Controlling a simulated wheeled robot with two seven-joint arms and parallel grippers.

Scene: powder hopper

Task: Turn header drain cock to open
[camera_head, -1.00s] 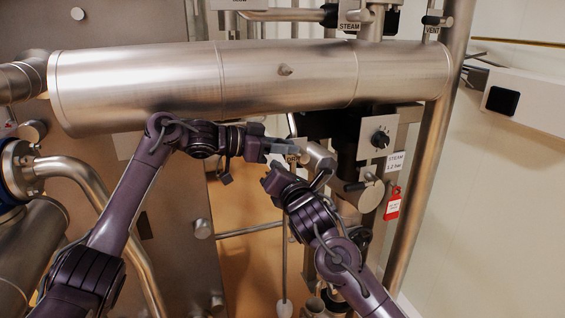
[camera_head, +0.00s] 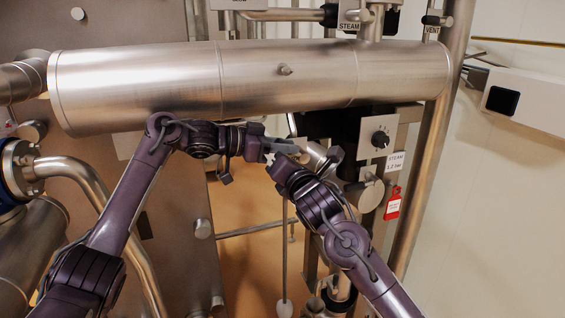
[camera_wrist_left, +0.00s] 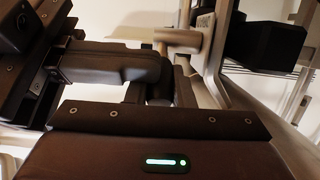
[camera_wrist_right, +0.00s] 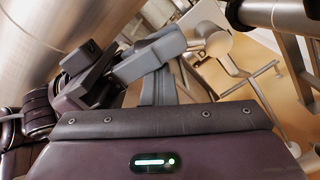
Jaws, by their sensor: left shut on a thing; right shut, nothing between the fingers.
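The header drain cock (camera_head: 316,152) is a steel fitting below the big horizontal header (camera_head: 250,82); its steel body also shows in the right wrist view (camera_wrist_right: 218,42). My left gripper (camera_head: 288,148) comes in from the left and is shut at the cock's near end, on what looks like its handle. The grip itself is mostly hidden by the fingers. My right gripper (camera_wrist_right: 160,82) is shut and empty, close against the left fingers. Whether the two touch, I cannot tell. The handle's angle is hidden.
A black box with a dial panel (camera_head: 380,138) stands right of the cock, with a round steel disc (camera_head: 371,194) and a red tag (camera_head: 393,203) beneath. A thin vertical rod (camera_head: 285,240) hangs below the grippers. A thick steel pipe (camera_head: 425,180) runs down at the right.

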